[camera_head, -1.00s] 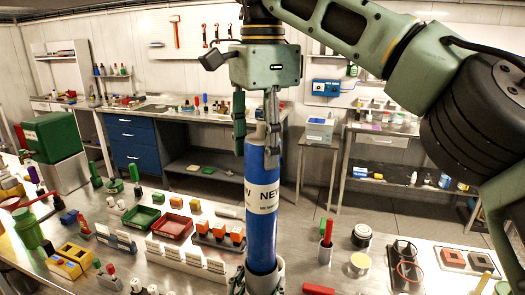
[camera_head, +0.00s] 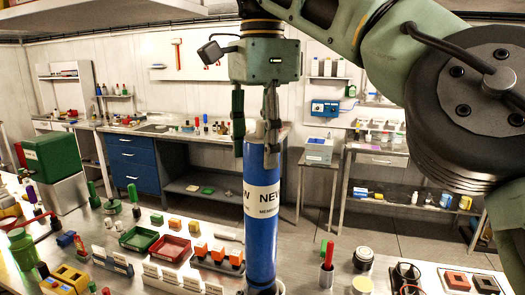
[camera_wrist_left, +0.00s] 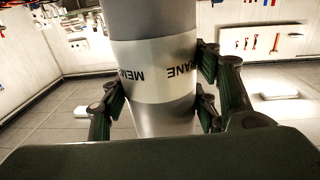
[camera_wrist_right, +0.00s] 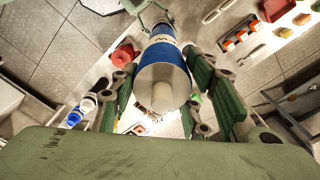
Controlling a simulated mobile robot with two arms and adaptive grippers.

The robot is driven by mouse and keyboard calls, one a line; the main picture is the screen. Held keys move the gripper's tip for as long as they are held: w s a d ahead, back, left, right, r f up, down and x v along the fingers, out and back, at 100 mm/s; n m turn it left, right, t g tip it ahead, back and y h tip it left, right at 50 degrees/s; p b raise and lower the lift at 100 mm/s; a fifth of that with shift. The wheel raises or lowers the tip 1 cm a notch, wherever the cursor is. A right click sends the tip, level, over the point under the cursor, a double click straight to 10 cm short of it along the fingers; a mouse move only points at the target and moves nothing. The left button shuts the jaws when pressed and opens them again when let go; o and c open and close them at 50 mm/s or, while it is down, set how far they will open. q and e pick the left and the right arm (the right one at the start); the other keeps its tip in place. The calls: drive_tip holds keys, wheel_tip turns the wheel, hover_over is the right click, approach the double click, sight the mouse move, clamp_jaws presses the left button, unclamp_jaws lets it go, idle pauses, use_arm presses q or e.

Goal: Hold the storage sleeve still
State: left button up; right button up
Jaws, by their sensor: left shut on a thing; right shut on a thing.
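The new membrane (camera_head: 262,240) is a long blue cylinder with a white "NEW MEMBRANE" label, standing upright at the centre of the head view. My right gripper (camera_head: 255,150) is shut on its top end from above. In the right wrist view the membrane (camera_wrist_right: 161,76) sits between the fingers, its pale end stub towards the camera. In the left wrist view my left gripper (camera_wrist_left: 158,85) is shut on the grey sleeve (camera_wrist_left: 150,22), which has a white label band.
On the metal bench, a green tray (camera_head: 138,239) and a red tray (camera_head: 168,248) lie left of the membrane. Above the bench the space is open.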

use_arm(q)
drive_tip(key=o, duration=1.2)
drive_tip(key=shift+f, duration=0.15)
drive_tip(key=shift+c, duration=0.2)
drive_tip(key=o, duration=0.4)
drive_tip(key=shift+o, duration=0.2)
drive_tip(key=v, duration=0.8)
